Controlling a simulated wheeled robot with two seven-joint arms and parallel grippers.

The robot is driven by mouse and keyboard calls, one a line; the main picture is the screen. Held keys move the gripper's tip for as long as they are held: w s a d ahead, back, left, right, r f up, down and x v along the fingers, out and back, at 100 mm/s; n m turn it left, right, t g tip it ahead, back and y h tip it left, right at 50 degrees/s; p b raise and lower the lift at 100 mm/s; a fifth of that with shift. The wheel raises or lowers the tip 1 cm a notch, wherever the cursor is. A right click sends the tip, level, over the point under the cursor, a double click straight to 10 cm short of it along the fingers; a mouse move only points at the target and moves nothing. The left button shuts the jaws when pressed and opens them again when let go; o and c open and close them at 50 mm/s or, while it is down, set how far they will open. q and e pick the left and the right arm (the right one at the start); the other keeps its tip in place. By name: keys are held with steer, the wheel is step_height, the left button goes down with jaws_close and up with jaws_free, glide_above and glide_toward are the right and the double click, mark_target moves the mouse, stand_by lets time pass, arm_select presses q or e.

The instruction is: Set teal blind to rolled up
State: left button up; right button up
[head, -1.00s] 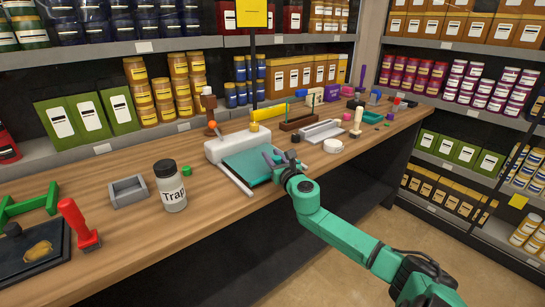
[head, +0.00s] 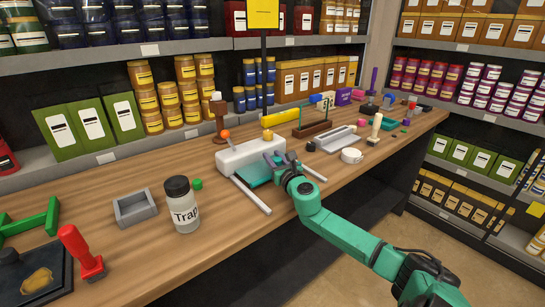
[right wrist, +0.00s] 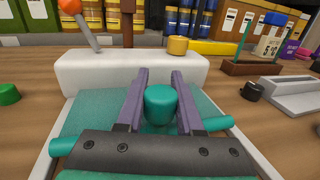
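The teal blind (head: 252,173) lies flat on the bench as a short strip of sheet between the white housing (head: 250,153) and its teal end bar (right wrist: 222,123). Two pale rails run forward from the housing, and the sheet covers only their back part. In the right wrist view the sheet (right wrist: 90,112) still shows in front of the housing. My right gripper (head: 277,160) is over the end bar. Its two purple-grey fingers (right wrist: 159,100) straddle the teal knob on the bar and appear closed on it. My left gripper is out of view.
A lever with an orange ball (head: 225,134) stands behind the housing. A Trap jar (head: 183,204), a green knob (head: 197,184) and a grey tray (head: 135,207) stand to the left. A white round thing (head: 351,155) and a grey rail fixture (head: 331,140) are to the right.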

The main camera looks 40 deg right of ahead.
steer(key=o, duration=0.4)
steer(key=shift+o, duration=0.2)
steer(key=shift+w, duration=0.15)
steer(key=shift+s, duration=0.3)
steer(key=v, duration=1.4)
steer(key=shift+a+r, duration=0.1)
steer(key=shift+w, duration=0.1)
